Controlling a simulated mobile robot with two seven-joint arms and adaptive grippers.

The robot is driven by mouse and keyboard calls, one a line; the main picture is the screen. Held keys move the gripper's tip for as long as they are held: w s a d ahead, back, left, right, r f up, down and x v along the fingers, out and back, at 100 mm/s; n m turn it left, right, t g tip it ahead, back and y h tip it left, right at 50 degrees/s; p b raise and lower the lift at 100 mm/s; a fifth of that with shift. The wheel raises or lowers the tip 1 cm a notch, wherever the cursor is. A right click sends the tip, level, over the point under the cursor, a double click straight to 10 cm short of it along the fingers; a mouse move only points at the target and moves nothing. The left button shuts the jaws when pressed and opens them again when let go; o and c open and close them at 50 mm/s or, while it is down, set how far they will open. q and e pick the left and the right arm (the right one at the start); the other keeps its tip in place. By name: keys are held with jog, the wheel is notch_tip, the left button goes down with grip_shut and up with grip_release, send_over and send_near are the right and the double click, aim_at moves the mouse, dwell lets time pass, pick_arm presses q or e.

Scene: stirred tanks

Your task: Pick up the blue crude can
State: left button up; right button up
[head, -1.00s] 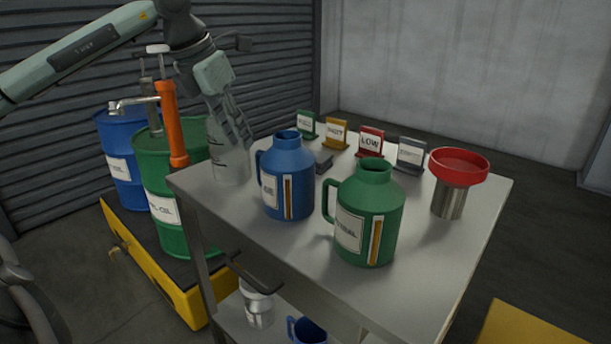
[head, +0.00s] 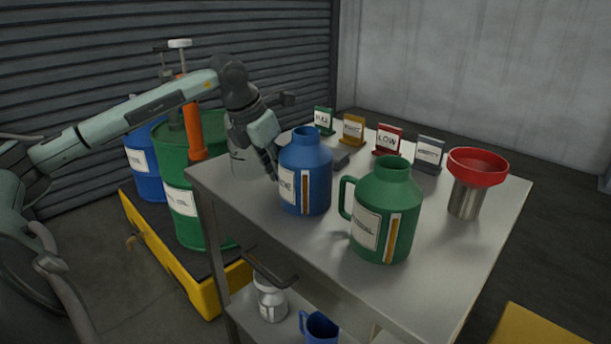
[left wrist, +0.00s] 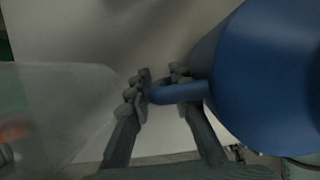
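The blue crude can (head: 306,172) stands upright on the grey cart top, with a white label and a yellow level strip. My left gripper (head: 273,172) is at its left side, where the handle is. In the left wrist view the can's blue body (left wrist: 268,80) fills the right side. Its handle (left wrist: 182,92) reaches between the fingertips of my left gripper (left wrist: 158,88). The fingers are drawn in, with little or no gap to the handle's outer bar, so they look shut on it. In the head view the can hides part of the fingers. My right gripper is not in view.
A green can (head: 384,215) stands close at right. Behind are several small signs (head: 388,140) and a red funnel (head: 478,167) on a metal cylinder. A pale translucent container (head: 243,160) stands left of my gripper. Drums (head: 180,185) stand beyond the cart (head: 330,245).

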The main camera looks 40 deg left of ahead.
pick_arm(q)
grip_shut()
jog(key=shift+r, duration=0.1)
dwell(0.4)
jog(key=shift+r, duration=0.15)
